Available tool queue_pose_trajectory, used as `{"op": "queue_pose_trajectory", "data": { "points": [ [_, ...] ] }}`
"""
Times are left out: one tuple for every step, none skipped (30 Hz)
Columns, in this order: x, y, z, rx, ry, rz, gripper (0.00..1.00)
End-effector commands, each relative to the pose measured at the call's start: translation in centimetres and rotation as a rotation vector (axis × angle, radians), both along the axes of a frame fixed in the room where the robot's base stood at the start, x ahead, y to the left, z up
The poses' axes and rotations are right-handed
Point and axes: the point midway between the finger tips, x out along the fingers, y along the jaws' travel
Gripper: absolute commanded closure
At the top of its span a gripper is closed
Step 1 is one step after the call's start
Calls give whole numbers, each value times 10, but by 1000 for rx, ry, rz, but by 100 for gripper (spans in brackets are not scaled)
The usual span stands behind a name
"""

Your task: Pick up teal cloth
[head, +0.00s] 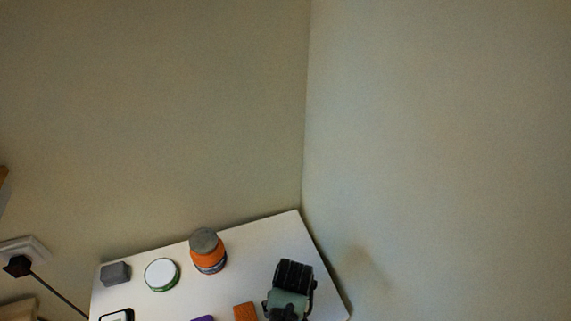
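I cannot make out a teal cloth for certain in the head view. A dull grey-green piece (288,303) shows at the bottom edge, with dark parts at its sides and a black ribbed piece (294,273) behind it. They are at the right part of a white tabletop (240,245). The picture's lower edge cuts this group off, and I cannot tell whether the grey-green piece is cloth. I see no part that is clearly my gripper.
On the tabletop are an orange jar with a grey lid (207,252), a white-topped round tin (161,274), a grey block (116,273), an orange block (245,312) and a purple thing (203,318). Walls meet behind its far corner. A plugged cable (60,294) hangs at left.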

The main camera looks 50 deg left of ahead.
Motion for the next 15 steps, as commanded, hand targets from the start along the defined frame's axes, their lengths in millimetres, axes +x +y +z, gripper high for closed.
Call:
{"op": "queue_pose_trajectory", "data": {
  "points": [
    [0, 0, -3, -1, 1, 1, 0],
    [0, 1, -4, -1, 0, 1, 0],
    [0, 1, -4, 0, 0, 1, 0],
    [0, 1, -4, 0, 0, 1, 0],
    [0, 1, -5, 0, -1, 1, 0],
    [0, 1, -4, 1, -1, 1, 0],
    [0, 1, -4, 0, -1, 1, 0],
    [0, 1, -4, 0, -1, 1, 0],
    [0, 1, -4, 0, 0, 1, 2],
    [0, 1, -4, 0, 0, 1, 7],
    [0, 1, -4, 0, 0, 1, 13],
    [0, 1, -4, 0, 0, 1, 20],
    [0, 1, -4, 0, 0, 1, 25],
    [0, 1, -4, 0, 0, 1, 31],
    [0, 1, -4, 0, 0, 1, 38]
  ]
}}
